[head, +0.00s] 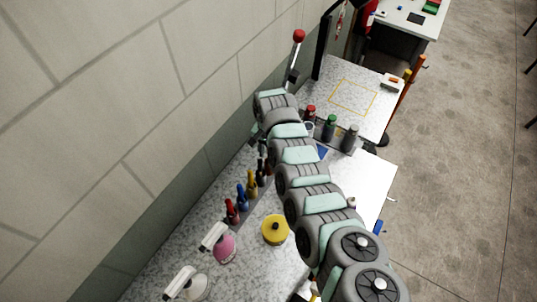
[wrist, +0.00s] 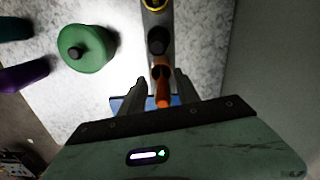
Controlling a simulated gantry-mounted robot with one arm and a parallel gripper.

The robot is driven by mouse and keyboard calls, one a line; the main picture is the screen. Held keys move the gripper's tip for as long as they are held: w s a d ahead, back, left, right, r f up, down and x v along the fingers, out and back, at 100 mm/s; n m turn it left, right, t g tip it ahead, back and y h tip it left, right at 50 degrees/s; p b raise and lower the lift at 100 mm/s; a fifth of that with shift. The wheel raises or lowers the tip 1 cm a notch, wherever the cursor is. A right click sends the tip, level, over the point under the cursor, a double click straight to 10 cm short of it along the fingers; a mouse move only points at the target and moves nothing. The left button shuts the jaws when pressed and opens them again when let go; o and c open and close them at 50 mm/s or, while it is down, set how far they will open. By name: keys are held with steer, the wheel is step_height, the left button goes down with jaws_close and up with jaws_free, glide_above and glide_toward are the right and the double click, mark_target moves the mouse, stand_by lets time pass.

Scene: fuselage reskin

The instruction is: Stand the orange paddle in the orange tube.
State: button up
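In the wrist view my gripper (wrist: 158,76) is open, with one finger on each side of a slim orange piece (wrist: 163,96). A gap shows between the piece and each finger. I cannot tell whether this piece is the paddle or the tube. A round black top (wrist: 158,41) stands just beyond it in the same row.
In the wrist view a green knobbed pot (wrist: 86,48) stands left of the row. In the head view a row of coloured bottles (head: 241,198), a yellow pot (head: 275,230) and a pink one (head: 224,247) stand along the bench. The wall (head: 130,120) is close.

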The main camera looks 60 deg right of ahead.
step_height(320, 180, up, 11)
steer(key=shift+b, duration=0.3)
steer(key=shift+r, duration=0.1)
stand_by(0.6)
